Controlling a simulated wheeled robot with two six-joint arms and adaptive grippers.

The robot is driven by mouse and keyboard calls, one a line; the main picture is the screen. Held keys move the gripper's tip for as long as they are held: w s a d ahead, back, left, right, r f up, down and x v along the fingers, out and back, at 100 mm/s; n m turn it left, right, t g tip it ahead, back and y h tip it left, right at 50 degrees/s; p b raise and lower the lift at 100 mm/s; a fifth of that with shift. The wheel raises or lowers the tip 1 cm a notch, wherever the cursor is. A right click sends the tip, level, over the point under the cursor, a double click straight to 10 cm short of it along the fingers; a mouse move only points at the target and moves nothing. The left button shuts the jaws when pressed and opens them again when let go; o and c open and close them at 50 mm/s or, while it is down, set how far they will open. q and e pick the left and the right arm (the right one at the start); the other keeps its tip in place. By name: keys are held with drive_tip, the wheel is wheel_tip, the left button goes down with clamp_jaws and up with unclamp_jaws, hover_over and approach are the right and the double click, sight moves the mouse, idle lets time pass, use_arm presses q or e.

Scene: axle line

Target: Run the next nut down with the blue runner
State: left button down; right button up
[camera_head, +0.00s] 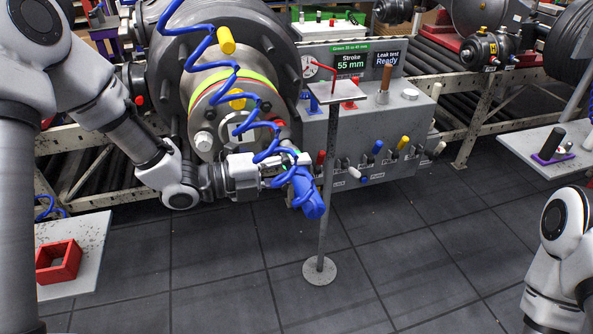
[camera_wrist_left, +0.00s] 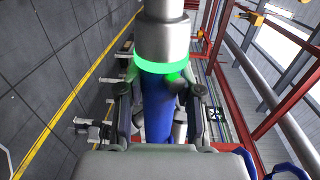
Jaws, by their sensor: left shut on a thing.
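The blue runner (camera_head: 307,193) is held in my left gripper (camera_head: 288,178), in front of the lower right of the hub. It also shows in the left wrist view (camera_wrist_left: 157,108), between the two fingers, with a lit green ring and grey metal end above the blue body. A blue coiled hose (camera_head: 205,45) runs over the hub to it. The hub face (camera_head: 215,110) has a yellow-green band, yellow pieces (camera_head: 237,98) and a silver nut-like piece (camera_head: 203,141) at lower left. The runner's contact with any nut cannot be made out. My right gripper is out of view.
A thin stand (camera_head: 330,190) with a small plate on top rises just right of the runner. Behind it is a grey control box (camera_head: 350,130) with coloured levers and a sign reading "Stroke 55 mm". A red open box (camera_head: 58,262) sits on a side shelf at left.

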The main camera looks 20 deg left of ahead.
use_arm(q)
drive_tip(key=shift+w+a+r, duration=0.1)
drive_tip(key=shift+w+a, duration=0.4)
drive_tip(key=shift+w, duration=0.2)
drive_tip(key=shift+w+a+r, duration=0.1)
drive_tip(key=shift+w+a, duration=0.35)
drive_tip(key=shift+w, duration=0.25)
idle(1.4)
idle(0.7)
